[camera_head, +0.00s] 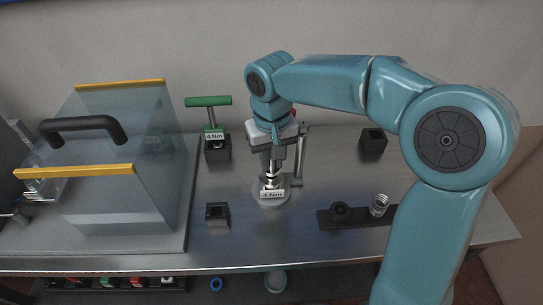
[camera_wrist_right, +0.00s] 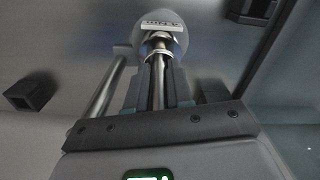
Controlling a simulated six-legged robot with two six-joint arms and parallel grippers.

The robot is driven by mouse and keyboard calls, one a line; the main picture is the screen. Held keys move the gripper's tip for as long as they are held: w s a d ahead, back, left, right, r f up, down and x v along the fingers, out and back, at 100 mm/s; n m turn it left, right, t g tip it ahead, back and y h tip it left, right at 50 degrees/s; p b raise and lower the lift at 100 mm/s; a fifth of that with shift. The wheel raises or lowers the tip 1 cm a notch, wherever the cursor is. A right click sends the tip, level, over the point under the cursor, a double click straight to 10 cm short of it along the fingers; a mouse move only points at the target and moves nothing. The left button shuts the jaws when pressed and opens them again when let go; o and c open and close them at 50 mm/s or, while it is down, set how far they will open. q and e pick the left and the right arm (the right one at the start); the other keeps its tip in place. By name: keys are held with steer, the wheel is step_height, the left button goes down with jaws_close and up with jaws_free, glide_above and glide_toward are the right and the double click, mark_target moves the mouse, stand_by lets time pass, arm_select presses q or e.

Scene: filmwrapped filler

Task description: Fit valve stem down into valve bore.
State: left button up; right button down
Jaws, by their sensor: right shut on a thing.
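The stem's lower end meets the collar at the top of the valve body (camera_wrist_right: 165,22). The bore itself is hidden, and I cannot tell how deep the stem sits. The stem looks upright and roughly in line with the body. My left gripper is not in view.
A grey post (camera_head: 301,150) stands close right of the gripper. A green T-handle tool (camera_head: 208,101) stands in a black block. Black holders (camera_head: 217,214) (camera_head: 373,140) stand nearby. A dark tray (camera_head: 365,218) holds a spring (camera_head: 379,204) and black cap (camera_head: 340,209). A clear guard (camera_head: 110,190) fills the left.

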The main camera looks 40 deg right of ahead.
steer(key=shift+f+b, duration=0.8)
steer(key=shift+f, duration=0.3)
steer(key=c, duration=0.9)
jaws_free()
steer(key=shift+r, duration=0.15)
step_height(320, 180, up, 16)
steer(key=p, duration=0.2)
steer(key=shift+r+p, duration=0.1)
steer(key=shift+p, duration=0.25)
